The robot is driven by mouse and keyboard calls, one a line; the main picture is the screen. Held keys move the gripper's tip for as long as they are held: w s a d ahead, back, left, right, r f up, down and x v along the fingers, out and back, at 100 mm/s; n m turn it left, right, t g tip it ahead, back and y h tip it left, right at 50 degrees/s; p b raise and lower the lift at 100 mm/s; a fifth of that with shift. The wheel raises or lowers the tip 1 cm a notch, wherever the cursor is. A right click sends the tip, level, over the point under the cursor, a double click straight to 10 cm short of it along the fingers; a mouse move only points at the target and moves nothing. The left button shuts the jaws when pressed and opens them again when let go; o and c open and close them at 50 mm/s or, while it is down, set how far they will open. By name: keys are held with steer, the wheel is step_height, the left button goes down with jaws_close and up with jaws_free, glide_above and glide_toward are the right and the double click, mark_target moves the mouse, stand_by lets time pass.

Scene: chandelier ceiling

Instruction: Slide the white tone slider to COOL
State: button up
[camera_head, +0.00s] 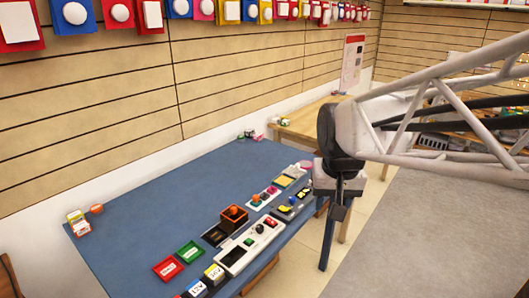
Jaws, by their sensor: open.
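A white control panel (257,240) lies near the front edge of the blue table (150,210). It has a dark strip at its near end and small green, dark and red parts farther along. I cannot pick out the white tone slider or a COOL mark at this size. My gripper (338,212) points down to the right of the panel, apart from it, by the table's right edge. Its jaws are open and nothing shows between them.
Red (169,268) and green (190,251) trays lie left of the panel. An orange-brown open box (234,214) stands just behind it. Small blocks (214,273) sit at the front edge. A dark grey panel (288,208) lies toward my gripper. The table's back left is mostly clear.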

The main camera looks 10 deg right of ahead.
steer(key=w+d+f+m+g, duration=0.1)
steer(key=w+d+f+m, duration=0.15)
steer(key=w, duration=1.25)
steer(key=w+d+f+m, duration=0.1)
steer(key=w+d+f, duration=0.15)
steer(key=w, duration=1.25)
steer(key=w+d+f+m, duration=0.1)
steer(key=w+d+f, duration=0.1)
steer(key=w+f, duration=0.4)
steer(key=w+d+f+m, duration=0.1)
steer(key=w+d+f, duration=0.2)
steer(key=w+f, duration=0.3)
steer(key=w+d+f+m+g, duration=0.1)
steer(key=w+d+f, duration=0.2)
steer(key=w+f, duration=0.3)
steer(key=shift+w+m, duration=0.25)
steer(key=shift+w, duration=2.15)
steer(key=shift+w+d+f, duration=0.15)
steer(key=shift+w+f, duration=0.2)
steer(key=shift+f, duration=0.15)
steer(key=shift+f, duration=0.15)
steer(key=shift+f, duration=3.75)
steer(key=shift+c, duration=0.3)
